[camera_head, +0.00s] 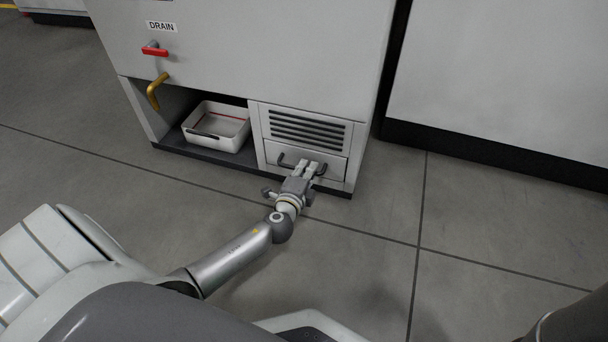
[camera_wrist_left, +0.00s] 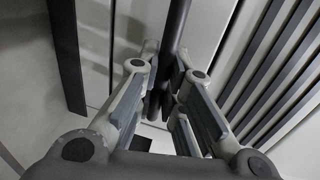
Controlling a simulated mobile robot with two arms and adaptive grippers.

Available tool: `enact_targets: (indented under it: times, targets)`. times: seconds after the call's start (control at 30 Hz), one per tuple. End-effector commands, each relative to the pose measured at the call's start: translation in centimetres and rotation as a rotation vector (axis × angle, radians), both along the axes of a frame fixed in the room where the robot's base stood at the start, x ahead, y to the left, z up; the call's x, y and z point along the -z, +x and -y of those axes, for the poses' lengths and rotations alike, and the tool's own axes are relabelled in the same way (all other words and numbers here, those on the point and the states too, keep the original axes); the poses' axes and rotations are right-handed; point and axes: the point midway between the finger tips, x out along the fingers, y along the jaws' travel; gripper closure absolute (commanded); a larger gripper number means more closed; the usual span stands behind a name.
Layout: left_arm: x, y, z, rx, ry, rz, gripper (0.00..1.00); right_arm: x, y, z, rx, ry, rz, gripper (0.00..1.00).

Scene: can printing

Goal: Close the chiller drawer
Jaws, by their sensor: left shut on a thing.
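The chiller drawer (camera_head: 334,167) is the low grey front under a vent grille on the white cabinet. It looks about flush with the cabinet; a small gap cannot be ruled out. Its dark bar handle (camera_head: 284,162) runs across the front. My left gripper (camera_head: 308,167) is shut on the middle of this handle and partly covers it. In the left wrist view the dark handle bar (camera_wrist_left: 177,30) passes between the fingers of the gripper (camera_wrist_left: 168,88). My right gripper is not in view.
The vent grille (camera_head: 306,130) is above the drawer. An open bay to its left holds a white tray (camera_head: 213,115). A red-handled valve (camera_head: 155,50) and a brass spout (camera_head: 155,92) are above the bay. Another white cabinet (camera_head: 500,80) stands right. The floor in front is clear.

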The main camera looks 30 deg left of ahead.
Motion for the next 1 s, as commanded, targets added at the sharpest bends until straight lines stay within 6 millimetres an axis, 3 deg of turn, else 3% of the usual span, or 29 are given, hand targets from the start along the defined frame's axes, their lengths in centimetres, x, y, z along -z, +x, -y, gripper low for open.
enact_targets:
  times: [0.2,0.23,0.4,0.77,1.0]
  targets:
    - [-0.2,0.3,-0.4,-0.005,0.002,0.005,1.0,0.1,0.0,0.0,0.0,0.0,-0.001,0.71]
    - [-0.2,0.3,-0.4,-0.006,0.003,0.006,0.88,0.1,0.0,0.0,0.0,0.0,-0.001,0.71]
    - [-0.2,0.3,-0.3,-0.005,0.002,0.005,0.69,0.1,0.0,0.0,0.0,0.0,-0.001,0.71]
    - [-0.2,0.0,-0.2,-0.003,0.002,0.004,0.69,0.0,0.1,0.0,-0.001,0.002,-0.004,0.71]
    - [-0.7,-3.0,0.5,-0.003,0.0,0.002,0.69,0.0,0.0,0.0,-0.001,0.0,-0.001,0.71]
